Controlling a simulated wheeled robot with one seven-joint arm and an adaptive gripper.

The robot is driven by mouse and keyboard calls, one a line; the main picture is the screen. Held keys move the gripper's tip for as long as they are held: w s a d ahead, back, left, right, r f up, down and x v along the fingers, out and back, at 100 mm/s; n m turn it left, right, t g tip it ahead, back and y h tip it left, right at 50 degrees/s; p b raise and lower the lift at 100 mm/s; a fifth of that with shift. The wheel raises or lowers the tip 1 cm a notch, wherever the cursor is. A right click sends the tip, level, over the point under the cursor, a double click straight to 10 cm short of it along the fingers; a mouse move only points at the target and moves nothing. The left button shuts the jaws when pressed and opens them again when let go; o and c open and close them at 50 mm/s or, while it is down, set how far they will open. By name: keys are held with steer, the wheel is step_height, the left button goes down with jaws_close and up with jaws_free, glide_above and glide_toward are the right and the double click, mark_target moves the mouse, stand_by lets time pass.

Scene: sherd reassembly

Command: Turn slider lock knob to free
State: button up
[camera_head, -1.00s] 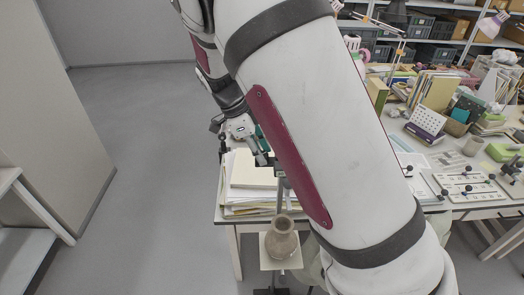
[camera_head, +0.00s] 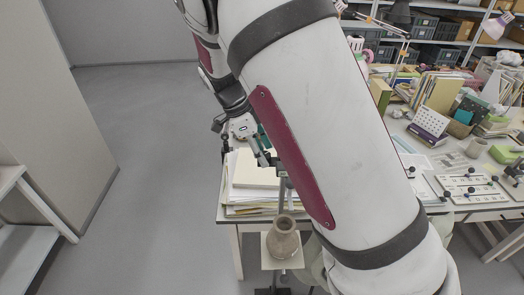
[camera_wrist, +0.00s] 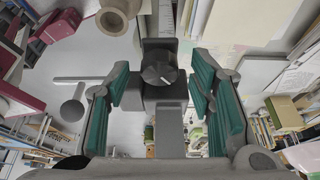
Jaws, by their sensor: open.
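In the wrist view, a dark round knob (camera_wrist: 159,69) with a pale pointer mark sits on a dark slider block around a graduated upright (camera_wrist: 167,18). My gripper (camera_wrist: 160,86) is open. Its teal-padded fingers stand left and right of the knob, with a visible gap on each side. In the head view, my gripper (camera_head: 264,148) is partly hidden by my arm, beside the upper part of the stand's post (camera_head: 282,193). The knob cannot be made out there.
A brown clay vase (camera_head: 283,242) stands on a square plate (camera_head: 267,262) low on the stand. Paper stacks (camera_head: 251,172) lie on the table corner close behind the post. The table's right side is crowded with books and trays. Open floor (camera_head: 150,180) lies to the left.

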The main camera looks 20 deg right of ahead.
steer(key=v, duration=1.1)
steer(key=shift+r, duration=0.4)
steer(key=shift+w+a, duration=0.1)
steer(key=shift+c, duration=0.5)
